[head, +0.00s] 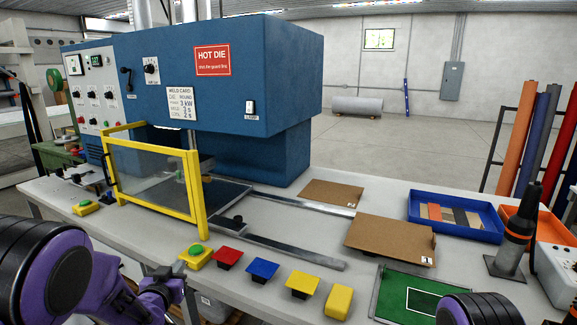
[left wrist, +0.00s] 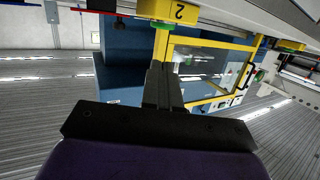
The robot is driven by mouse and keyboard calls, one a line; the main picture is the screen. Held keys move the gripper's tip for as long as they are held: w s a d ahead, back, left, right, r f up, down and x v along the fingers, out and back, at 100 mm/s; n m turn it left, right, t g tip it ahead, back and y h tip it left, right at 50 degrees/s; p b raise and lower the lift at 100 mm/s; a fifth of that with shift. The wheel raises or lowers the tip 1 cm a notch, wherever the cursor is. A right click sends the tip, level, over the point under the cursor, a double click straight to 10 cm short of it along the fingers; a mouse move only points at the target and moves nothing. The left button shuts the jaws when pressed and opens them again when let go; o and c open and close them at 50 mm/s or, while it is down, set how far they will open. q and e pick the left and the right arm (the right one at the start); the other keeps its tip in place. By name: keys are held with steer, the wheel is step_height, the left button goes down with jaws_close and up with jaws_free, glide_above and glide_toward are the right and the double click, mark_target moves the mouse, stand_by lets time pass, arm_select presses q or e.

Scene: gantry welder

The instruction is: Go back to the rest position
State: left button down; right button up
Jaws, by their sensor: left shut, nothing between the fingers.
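My left gripper (head: 165,275) is low at the front edge of the bench, in front of the yellow button box with a green top (head: 195,257). In the left wrist view its two dark fingers (left wrist: 160,68) are together with nothing between them. That view is turned over, and a yellow box marked 2 (left wrist: 165,11) shows beyond the fingertips, with a gap that I cannot judge. My right gripper is out of view; only a dark, rounded part of my right arm shows at the bottom right.
A blue tray (head: 425,205) and green board (head: 392,300) lie right.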

arm_select(q)
steer(key=s+a+f+n+g+y, duration=0.2)
steer(key=s+f+n+g, duration=0.15)
steer(key=s+f, duration=0.8)
steer(key=s+f+n+g, duration=0.1)
steer(key=s+f+g, duration=0.2)
steer(key=s+f, duration=0.3)
steer(key=s+f+n+g, duration=0.1)
steer(key=s+f+g, duration=0.2)
steer(key=s, duration=1.2)
steer(key=s+f+n+g+y, duration=0.1)
steer(key=s+f+g, duration=0.2)
steer(key=s+f, duration=0.6)
steer(key=shift+s+d+f+b, duration=0.2)
steer(key=shift+s+d+b, duration=0.15)
steer(key=shift+s, duration=0.55)
steer(key=shift+w+n, duration=0.1)
steer(key=shift+n, duration=0.15)
